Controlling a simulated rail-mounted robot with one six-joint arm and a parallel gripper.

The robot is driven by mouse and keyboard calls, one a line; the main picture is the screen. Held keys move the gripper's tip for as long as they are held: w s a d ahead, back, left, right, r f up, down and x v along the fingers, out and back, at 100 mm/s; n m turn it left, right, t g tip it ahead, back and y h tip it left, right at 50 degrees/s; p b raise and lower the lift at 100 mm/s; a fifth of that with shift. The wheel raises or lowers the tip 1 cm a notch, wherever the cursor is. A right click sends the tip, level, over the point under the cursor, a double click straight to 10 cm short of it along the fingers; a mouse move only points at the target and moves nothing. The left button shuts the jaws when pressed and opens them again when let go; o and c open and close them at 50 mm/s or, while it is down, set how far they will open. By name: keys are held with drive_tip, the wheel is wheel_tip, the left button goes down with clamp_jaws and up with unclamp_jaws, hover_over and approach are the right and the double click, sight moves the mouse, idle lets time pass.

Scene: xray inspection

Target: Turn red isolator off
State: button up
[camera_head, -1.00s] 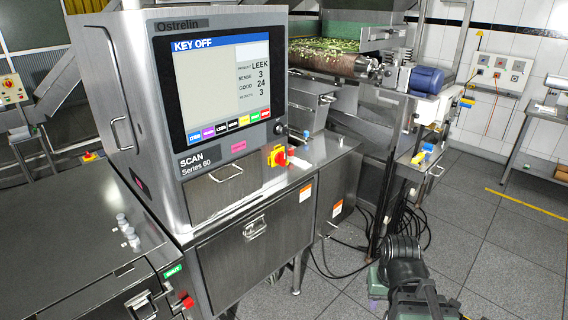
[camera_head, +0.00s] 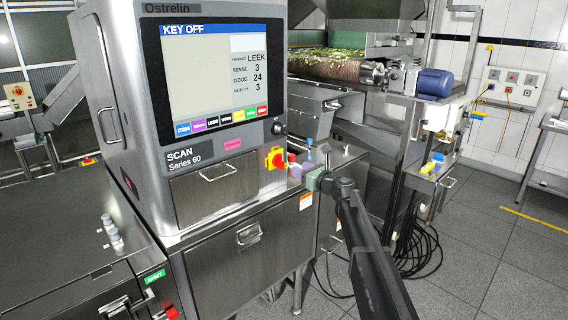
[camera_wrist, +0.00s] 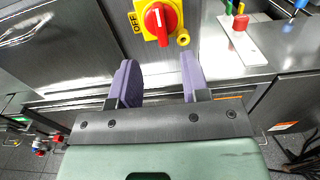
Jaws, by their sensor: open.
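The red isolator (camera_head: 280,160) is a red rotary knob on a yellow plate at the lower right of the scanner cabinet. In the wrist view the red knob (camera_wrist: 160,20) sits at the top centre on its yellow plate, with "OFF" lettering to the left of the knob. My gripper (camera_head: 300,167) is just right of the isolator in the head view. In the wrist view its two purple finger pads (camera_wrist: 158,78) are apart and empty, and the knob lies ahead, roughly centred between them and not touched.
The scanner screen (camera_head: 222,80) reads "KEY OFF". A metal ledge (camera_head: 340,158) with small coloured controls lies right of the isolator, showing in the wrist view as a plate (camera_wrist: 245,40) with red and green parts. Cables lie on the floor below.

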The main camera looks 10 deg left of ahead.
sight(283, 161)
drive_tip(key=x, duration=0.9)
drive_tip(key=shift+w+a, duration=0.1)
clamp_jaws()
